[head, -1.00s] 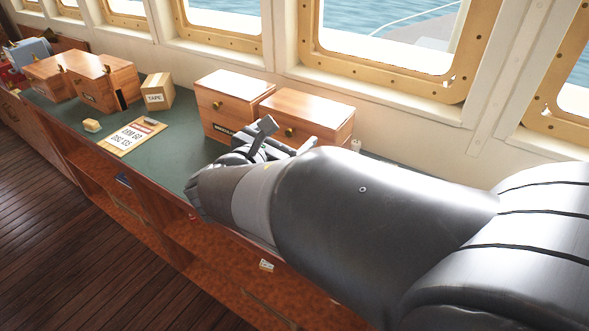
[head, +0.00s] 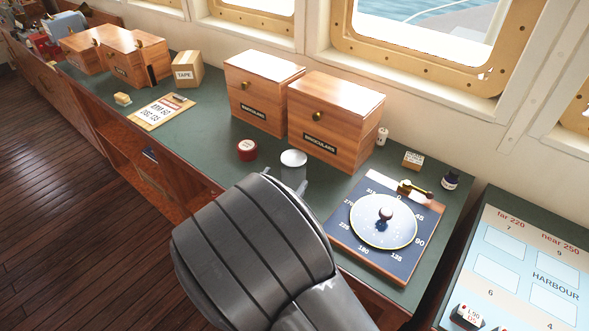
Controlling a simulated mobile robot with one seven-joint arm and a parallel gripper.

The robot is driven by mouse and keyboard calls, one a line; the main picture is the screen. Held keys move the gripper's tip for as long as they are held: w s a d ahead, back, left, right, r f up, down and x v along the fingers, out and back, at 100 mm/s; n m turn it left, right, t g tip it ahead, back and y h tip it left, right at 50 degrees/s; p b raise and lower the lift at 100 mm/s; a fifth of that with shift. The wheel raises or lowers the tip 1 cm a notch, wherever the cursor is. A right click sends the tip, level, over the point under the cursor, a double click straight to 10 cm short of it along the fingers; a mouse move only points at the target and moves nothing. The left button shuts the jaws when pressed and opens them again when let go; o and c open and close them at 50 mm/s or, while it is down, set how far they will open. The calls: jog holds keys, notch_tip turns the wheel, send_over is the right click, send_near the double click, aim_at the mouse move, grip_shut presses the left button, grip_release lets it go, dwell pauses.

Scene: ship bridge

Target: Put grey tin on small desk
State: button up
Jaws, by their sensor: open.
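The grey tin (head: 294,173) stands upright on the green-topped counter, in front of the binocular boxes. Its pale round top faces up and its lower part is hidden by my arm. My gripper (head: 286,182) is mostly hidden behind my own dark arm; only its finger tips show, close beside the tin. It is open, and I cannot tell whether it touches the tin. I cannot make out for sure which surface is the small desk.
Two wooden binocular boxes (head: 333,124) stand behind. A compass-dial board (head: 352,238) lies to the right, and a HARBOUR board (head: 535,262) lies beyond a gap. A clipboard (head: 160,112) and tape box (head: 187,72) are left.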

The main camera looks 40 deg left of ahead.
aim_at(296, 163)
jog(key=x, duration=0.8)
jog(key=shift+w+f, duration=0.25)
jog(key=shift+c, duration=0.4)
jog(key=c, duration=1.2)
jog(key=shift+r, duration=0.1)
